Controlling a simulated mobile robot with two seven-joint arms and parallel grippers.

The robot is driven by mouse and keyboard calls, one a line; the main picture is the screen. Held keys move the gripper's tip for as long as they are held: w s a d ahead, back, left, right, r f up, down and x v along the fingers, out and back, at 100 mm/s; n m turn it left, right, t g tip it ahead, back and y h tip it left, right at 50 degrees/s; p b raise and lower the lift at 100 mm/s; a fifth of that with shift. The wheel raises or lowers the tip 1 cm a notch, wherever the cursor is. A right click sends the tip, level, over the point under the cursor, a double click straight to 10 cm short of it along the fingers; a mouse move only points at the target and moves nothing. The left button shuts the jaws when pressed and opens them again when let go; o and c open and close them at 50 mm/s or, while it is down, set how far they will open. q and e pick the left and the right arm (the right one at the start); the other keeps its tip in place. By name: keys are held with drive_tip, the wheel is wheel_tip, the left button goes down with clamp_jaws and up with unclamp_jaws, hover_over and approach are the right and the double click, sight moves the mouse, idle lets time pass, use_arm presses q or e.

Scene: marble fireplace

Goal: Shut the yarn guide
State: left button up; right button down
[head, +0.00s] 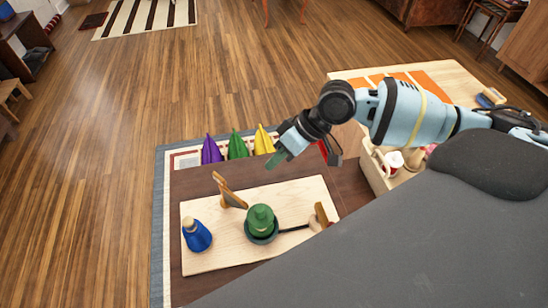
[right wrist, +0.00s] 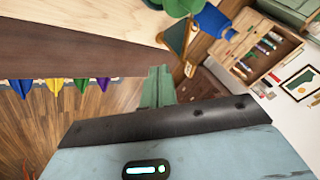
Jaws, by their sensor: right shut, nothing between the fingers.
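A light wooden board (head: 205,262) lies on the dark table. On its far part stands a small wooden piece with a tilted dark-faced flap (head: 231,193), which looks like the yarn guide, its flap raised at a slant. A green spool (head: 261,217) sits in a dark round holder, and a blue cone (head: 197,236) stands at the left. My right gripper (head: 275,160) is shut and empty, above and beyond the board, to the right of the flap and apart from it. Its green fingertips (right wrist: 158,85) show in the right wrist view, touching nothing I can see. My left gripper is out of view.
Purple (head: 211,149), green and yellow pennants line the table's far edge. A second wooden piece (head: 321,215) stands at the board's right. A wooden caddy (head: 373,177) with items is to the right, near an orange-striped table (head: 455,77).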

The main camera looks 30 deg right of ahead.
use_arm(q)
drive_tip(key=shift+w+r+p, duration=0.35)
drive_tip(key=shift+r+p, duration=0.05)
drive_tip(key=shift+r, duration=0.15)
use_arm(e)
drive_tip(key=a+f, duration=0.5)
drive_tip(key=a, duration=0.2)
drive_tip(key=shift+a+f, duration=0.25)
drive_tip(key=shift+a, duration=0.1)
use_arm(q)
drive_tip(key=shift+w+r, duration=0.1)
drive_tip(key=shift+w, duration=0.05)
